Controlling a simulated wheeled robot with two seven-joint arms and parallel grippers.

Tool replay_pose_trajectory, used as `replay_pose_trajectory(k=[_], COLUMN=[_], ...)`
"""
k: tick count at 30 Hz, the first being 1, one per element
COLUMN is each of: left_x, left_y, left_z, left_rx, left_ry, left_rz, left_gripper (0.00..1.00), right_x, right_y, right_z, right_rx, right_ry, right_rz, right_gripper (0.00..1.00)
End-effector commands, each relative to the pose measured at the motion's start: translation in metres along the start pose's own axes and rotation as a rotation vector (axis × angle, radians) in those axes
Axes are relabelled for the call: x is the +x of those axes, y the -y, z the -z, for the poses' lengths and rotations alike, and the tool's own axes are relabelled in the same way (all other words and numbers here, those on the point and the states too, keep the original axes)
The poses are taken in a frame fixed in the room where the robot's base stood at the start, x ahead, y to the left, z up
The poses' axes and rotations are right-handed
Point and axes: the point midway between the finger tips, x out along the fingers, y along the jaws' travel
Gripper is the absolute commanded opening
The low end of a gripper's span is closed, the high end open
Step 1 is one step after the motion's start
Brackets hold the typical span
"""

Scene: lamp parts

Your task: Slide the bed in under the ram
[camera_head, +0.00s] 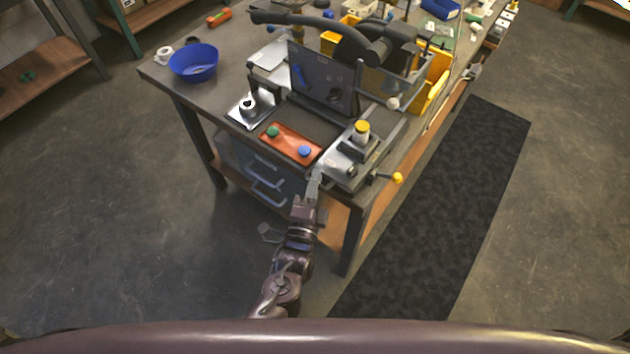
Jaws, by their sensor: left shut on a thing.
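The bed (338,166) looks like the light metal slide at the near right corner of the bench, with a yellow-topped part (361,131) standing upright on it. The ram cannot be made out clearly among the press parts. My left gripper (313,182) reaches up from below to the bed's near left end and is shut there, seemingly on the bed's near edge or handle; the fingers hide the exact contact. My right gripper is not in view.
An orange panel (291,143) with a green and a blue button lies just left of the bed. A yellow knob (397,178) sticks out at right. A metal plate with a round part (248,106) and a blue bowl (193,64) are farther left. Yellow bins (431,82) stand behind.

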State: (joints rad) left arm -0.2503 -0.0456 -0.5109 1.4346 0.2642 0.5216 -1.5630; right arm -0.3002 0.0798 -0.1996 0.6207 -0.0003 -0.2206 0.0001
Motion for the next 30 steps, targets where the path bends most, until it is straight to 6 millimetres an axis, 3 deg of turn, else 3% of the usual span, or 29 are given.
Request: replay_pose_trajectory(k=[4, 12, 20, 21, 23, 30], left_x=[0.003, 0.036, 0.037, 0.037, 0.037, 0.037], left_y=[-0.002, -0.009, -0.008, -0.008, -0.008, -0.008], left_z=[0.001, 0.015, 0.015, 0.015, 0.015, 0.015], left_rx=[0.000, 0.000, 0.001, 0.001, 0.001, 0.000], left_ry=[0.000, 0.000, 0.000, 0.000, 0.000, 0.000], left_rz=[0.001, 0.001, -0.002, -0.002, -0.002, -0.002], left_gripper=[0.00, 0.00, 0.00, 0.13, 0.21, 0.21], right_x=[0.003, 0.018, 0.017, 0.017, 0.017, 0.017], right_y=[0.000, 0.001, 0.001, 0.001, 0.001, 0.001], right_z=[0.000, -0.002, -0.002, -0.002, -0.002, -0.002], right_rx=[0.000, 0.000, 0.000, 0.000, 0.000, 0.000], right_ry=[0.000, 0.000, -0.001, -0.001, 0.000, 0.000], right_rz=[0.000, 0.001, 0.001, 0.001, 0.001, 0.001], right_gripper=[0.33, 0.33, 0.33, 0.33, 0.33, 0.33])
